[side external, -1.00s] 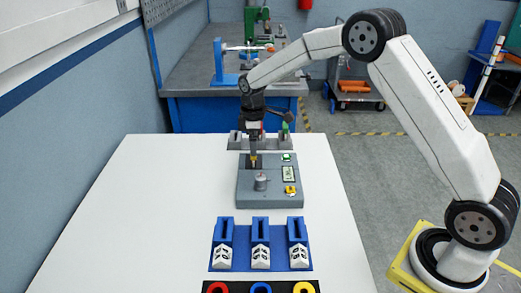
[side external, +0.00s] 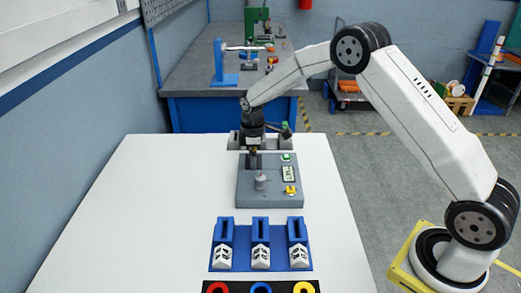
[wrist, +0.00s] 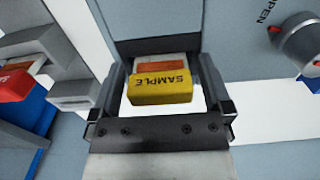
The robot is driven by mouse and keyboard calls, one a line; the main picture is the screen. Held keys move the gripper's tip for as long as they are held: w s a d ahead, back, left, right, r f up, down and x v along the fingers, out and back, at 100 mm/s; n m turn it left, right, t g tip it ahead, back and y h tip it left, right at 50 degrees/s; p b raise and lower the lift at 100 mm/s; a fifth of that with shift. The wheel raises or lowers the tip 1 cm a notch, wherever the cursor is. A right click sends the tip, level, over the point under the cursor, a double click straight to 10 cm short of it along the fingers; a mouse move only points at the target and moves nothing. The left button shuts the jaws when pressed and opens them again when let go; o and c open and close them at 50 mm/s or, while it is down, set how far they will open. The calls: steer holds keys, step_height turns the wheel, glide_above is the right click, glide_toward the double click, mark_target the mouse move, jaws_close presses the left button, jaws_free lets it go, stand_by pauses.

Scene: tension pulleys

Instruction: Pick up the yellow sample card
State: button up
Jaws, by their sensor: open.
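The yellow sample card (wrist: 162,88), marked SAMPLE, shows in the wrist view with a pale and orange part behind it. It lies between the two dark fingers of my gripper (wrist: 162,74), with a visible gap on each side. The gripper is open and not closed on it. In the side view my gripper (side external: 253,162) points down at the back left of the grey device (side external: 270,197). The card is hidden there behind the gripper.
A grey cylinder (side external: 260,181), a green button (side external: 286,157) and a yellow part (side external: 290,190) stand on the device. Blue holders with white blocks (side external: 261,257) and coloured rings (side external: 261,288) lie in front. A grey rack (side external: 236,141) is behind. The table's left side (side external: 130,220) is clear.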

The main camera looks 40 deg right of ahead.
steer(key=shift+c, duration=0.2)
steer(key=c, duration=1.2)
steer(key=shift+r, duration=0.1)
steer(key=shift+r, duration=0.45)
steer(key=shift+s+a+r, duration=0.15)
steer(key=shift+s+r, duration=1.85)
steer(key=shift+s, duration=0.35)
steer(key=shift+s+a+r, duration=0.1)
steer(key=shift+s+r, duration=1.85)
steer(key=shift+s, duration=0.35)
steer(key=shift+s+a+r, duration=0.15)
steer(key=shift+s+r, duration=1.85)
steer(key=shift+s, duration=0.35)
